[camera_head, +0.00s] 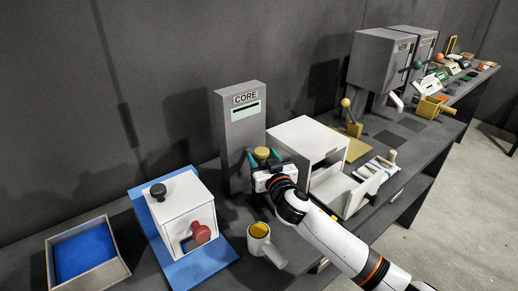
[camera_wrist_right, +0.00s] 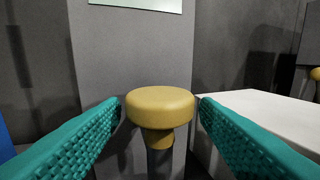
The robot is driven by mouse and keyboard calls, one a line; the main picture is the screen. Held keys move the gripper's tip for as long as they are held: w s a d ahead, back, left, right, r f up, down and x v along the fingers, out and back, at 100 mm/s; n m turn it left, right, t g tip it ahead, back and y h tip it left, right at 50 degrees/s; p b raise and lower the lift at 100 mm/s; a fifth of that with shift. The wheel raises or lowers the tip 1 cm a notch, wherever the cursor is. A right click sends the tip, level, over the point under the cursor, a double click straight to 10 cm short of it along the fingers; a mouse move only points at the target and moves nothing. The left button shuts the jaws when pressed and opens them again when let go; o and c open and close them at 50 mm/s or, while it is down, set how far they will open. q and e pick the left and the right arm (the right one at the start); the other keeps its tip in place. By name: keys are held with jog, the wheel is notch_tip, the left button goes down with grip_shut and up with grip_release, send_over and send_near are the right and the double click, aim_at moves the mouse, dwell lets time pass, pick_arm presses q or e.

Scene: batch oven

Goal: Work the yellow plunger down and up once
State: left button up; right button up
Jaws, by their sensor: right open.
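The yellow plunger (camera_wrist_right: 160,106) has a round, flat-topped knob on a narrower yellow neck above a grey stem. It stands upright in front of the grey CORE cabinet (camera_head: 238,130). In the head view the knob (camera_head: 262,153) shows just beyond my right wrist. My right gripper (camera_wrist_right: 160,103) is open, with one teal finger on each side of the knob. The fingertips reach close to the knob's sides; I cannot tell whether they touch it. The lower stem and base are hidden by my wrist in the head view. My left gripper is not in view.
A white box (camera_head: 308,142) stands close on the right of the plunger. A white box with black and red knobs (camera_head: 180,211) sits on a blue base at left. A mug with yellow inside (camera_head: 259,231) stands near the front edge. A blue-lined tray (camera_head: 88,254) is at far left.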

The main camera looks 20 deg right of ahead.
jog(key=shift+w, duration=0.8)
jog(key=shift+w+r, duration=0.1)
jog(key=shift+w, duration=0.55)
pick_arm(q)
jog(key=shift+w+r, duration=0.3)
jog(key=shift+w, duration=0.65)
pick_arm(e)
jog(key=shift+w, duration=0.3)
jog(key=shift+c, duration=0.4)
